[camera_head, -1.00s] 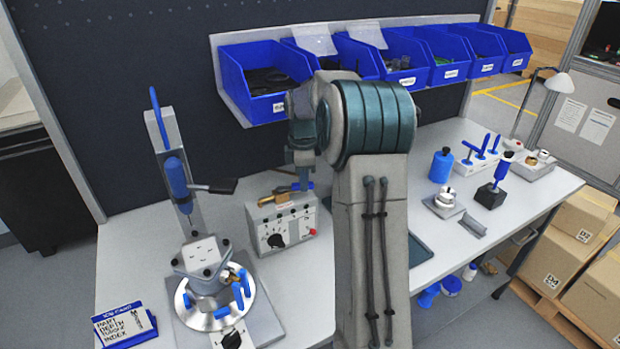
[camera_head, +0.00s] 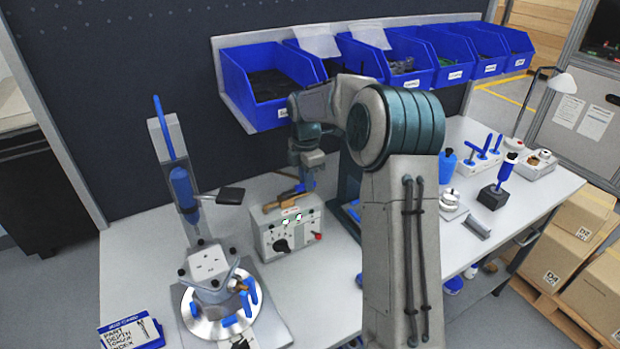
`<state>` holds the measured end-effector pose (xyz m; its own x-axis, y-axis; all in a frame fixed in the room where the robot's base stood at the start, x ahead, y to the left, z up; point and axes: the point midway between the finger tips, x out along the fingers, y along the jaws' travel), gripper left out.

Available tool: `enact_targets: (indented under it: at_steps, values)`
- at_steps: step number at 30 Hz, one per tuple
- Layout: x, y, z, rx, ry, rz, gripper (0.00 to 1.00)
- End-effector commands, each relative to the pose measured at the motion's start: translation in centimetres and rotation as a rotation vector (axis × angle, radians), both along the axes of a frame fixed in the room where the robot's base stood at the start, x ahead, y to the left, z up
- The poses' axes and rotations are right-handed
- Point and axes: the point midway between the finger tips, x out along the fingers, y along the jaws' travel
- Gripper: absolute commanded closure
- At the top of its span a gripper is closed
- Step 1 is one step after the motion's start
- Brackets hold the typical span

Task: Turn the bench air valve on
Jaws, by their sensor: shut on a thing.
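The bench air valve is a brass body (camera_head: 284,201) on top of a grey control box (camera_head: 288,242), left of my arm. Its blue lever (camera_head: 309,179) stands roughly upright at the right end of the brass body. My gripper (camera_head: 307,172) points down over it, shut on the blue lever. The fingertips are small and partly hidden, so the exact grip is hard to see. The box front has a black dial, a red button and two lit green lamps.
A fixture with a round metal base (camera_head: 218,318) and a blue-handled press stands left of the box. Blue bins (camera_head: 268,92) hang on the wall behind my arm. A blue bottle (camera_head: 447,165) and small tools stand at the right. The bench's front left holds a card stand (camera_head: 132,334).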

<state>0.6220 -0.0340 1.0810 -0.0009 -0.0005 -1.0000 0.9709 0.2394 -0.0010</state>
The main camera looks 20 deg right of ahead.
Motion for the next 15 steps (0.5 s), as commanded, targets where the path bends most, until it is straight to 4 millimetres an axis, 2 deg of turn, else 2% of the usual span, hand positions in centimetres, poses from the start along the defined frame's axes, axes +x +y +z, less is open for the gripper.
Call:
enact_targets:
  at_steps: [5,6,8,15]
  values:
    - [0.14,0.1,0.19,0.002,-0.007,0.003,1.0]
    - [0.13,0.08,0.2,0.002,-0.007,0.003,0.75]
    - [0.12,0.05,0.18,0.001,-0.006,0.002,0.61]
    - [0.04,-0.17,0.1,0.001,-0.003,-0.003,0.61]
